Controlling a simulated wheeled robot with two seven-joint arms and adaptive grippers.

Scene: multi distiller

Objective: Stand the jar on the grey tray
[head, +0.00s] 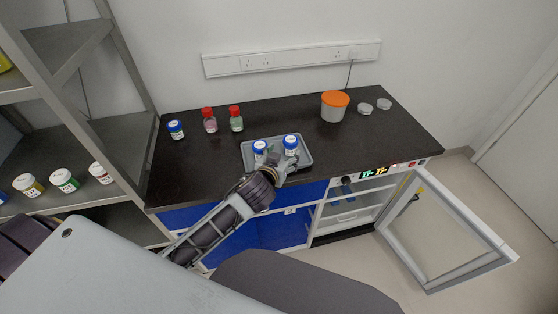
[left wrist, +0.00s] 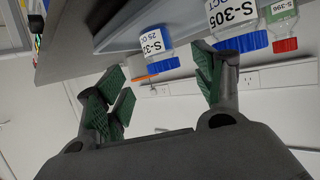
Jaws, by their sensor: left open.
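Two white jars with blue caps stand upright on the grey tray (head: 248,162), a left jar (head: 260,148) and a right jar (head: 291,143). My left gripper (head: 285,163) is at the tray's front edge, close to the right jar. In the left wrist view, seen upside down, the open left gripper (left wrist: 163,88) has spread green finger pads with nothing clasped between them. A jar labelled S-3 (left wrist: 153,45) shows beyond the gap, and a jar labelled S-305 (left wrist: 232,25) lies beyond the other finger. My right gripper is out of view.
Two red-capped bottles (head: 209,120) (head: 236,118) and another blue-capped jar (head: 176,130) stand at the counter's left. An orange-lidded tub (head: 334,106) and small dishes (head: 365,109) are at the back right. An open cabinet door (head: 437,227) juts out at right front. The right counter is clear.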

